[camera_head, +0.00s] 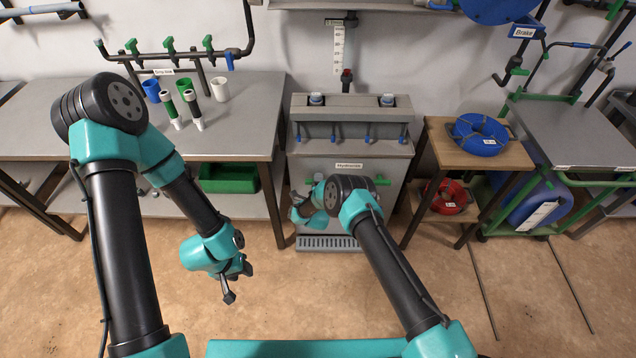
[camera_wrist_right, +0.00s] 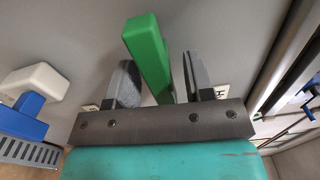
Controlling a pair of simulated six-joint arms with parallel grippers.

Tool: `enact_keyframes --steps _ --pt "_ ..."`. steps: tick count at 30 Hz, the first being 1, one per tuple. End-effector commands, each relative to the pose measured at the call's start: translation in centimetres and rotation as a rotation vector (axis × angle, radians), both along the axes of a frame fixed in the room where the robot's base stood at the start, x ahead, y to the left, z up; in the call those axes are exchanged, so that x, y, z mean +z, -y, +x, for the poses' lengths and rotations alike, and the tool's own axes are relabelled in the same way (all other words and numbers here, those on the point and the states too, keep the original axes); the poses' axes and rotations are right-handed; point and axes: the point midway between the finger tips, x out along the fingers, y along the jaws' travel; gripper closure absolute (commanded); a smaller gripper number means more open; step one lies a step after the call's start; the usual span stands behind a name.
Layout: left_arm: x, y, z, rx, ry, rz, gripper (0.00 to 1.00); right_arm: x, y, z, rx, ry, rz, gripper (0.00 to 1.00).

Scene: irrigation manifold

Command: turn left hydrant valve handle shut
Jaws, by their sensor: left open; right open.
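The grey hydrant cabinet (camera_head: 350,147) stands against the wall with a "Hydrants" label. A green valve handle (camera_wrist_right: 148,60) stands between the two fingers of my right gripper (camera_wrist_right: 160,82) in the right wrist view. The fingers are open with a gap on each side of the handle. In the head view my right gripper (camera_head: 299,208) is at the left part of the cabinet front, and the left handle is mostly hidden by my arm. A green handle (camera_head: 383,181) shows on the right. My left gripper (camera_head: 238,284) hangs open and empty over the floor.
A white and blue fitting (camera_wrist_right: 28,95) and a drain grate (camera_wrist_right: 28,152) lie left of my right gripper. A workbench (camera_head: 90,130) with cups stands left. A wooden side table (camera_head: 455,155) holds a blue hose coil (camera_head: 480,135). The floor in front is clear.

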Motion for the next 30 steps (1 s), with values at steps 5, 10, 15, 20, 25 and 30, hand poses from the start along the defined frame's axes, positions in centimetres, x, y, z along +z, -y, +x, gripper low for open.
enact_keyframes --steps 5,10,15,20,25,30 --pt "0.0 0.0 0.0 0.000 0.000 0.000 0.57 0.0 0.0 -0.1 0.000 0.000 -0.001 0.52" --pt "0.0 0.0 0.0 0.000 0.000 0.000 0.57 0.0 -0.1 -1.1 0.001 -0.002 -0.001 0.52" --pt "0.0 0.0 0.0 0.000 0.000 0.000 0.57 0.0 -0.1 -3.0 0.001 -0.003 -0.002 0.52" --pt "0.0 0.0 0.0 0.000 0.000 0.000 0.57 0.0 -0.2 -5.6 0.002 -0.003 -0.001 0.52" --pt "0.0 0.0 0.0 0.000 0.000 0.000 0.57 0.0 -0.3 -8.6 0.003 -0.002 -0.002 0.52" --pt "0.0 0.0 0.0 0.000 0.000 0.000 0.57 0.0 -0.3 -11.8 0.002 -0.003 -0.001 0.52"
